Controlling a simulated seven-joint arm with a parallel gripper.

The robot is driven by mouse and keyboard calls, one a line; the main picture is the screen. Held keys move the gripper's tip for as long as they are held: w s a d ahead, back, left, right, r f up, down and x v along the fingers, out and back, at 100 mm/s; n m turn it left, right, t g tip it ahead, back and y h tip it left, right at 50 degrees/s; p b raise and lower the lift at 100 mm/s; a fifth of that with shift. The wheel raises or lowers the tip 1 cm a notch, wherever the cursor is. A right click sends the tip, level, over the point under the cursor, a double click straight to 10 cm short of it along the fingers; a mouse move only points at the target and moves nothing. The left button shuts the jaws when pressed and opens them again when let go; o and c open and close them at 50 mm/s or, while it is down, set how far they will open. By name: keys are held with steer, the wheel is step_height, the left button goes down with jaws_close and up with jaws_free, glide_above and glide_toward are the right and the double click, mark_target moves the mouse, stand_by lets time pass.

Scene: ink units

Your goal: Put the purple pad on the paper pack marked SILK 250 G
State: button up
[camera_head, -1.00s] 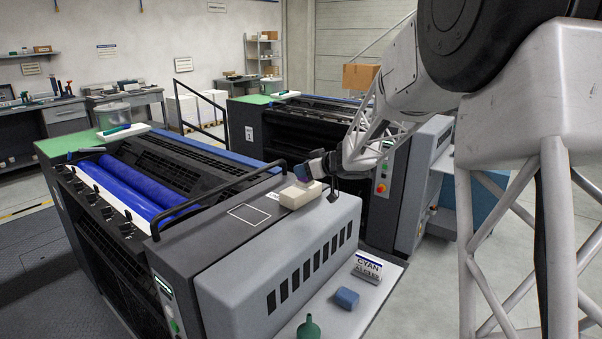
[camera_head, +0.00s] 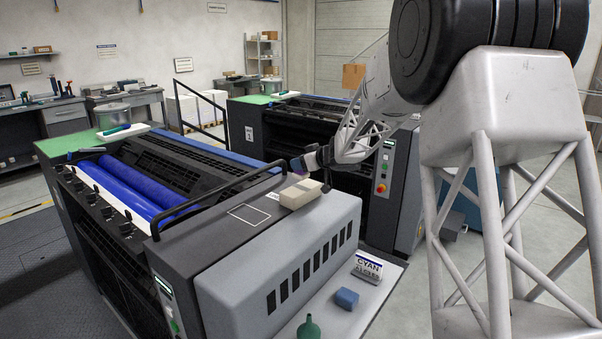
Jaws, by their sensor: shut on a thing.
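My gripper (camera_head: 307,164) is small in the head view, at the end of the arm above the near press's top. It is shut on a small dark purple piece, which looks like the purple pad (camera_head: 297,165); its outline is hard to make out. Below and just to the right, a cream block with a greyish band (camera_head: 300,193) lies on the press top. It may be a paper pack, but I see no readable marking on it. The gripper and the held piece appear apart from the block. I cannot read SILK 250 G anywhere.
The near press has a raised black rail (camera_head: 213,191) and a white outlined rectangle (camera_head: 248,214) on its top. A second press (camera_head: 300,135) stands behind.

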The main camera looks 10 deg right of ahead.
mark_target(301, 171)
steer(key=shift+f, duration=1.75)
steer(key=shift+f, duration=0.1)
steer(key=o, duration=0.9)
steer(key=shift+o, duration=0.2)
steer(key=v, duration=1.2)
steer(key=shift+r, duration=0.25)
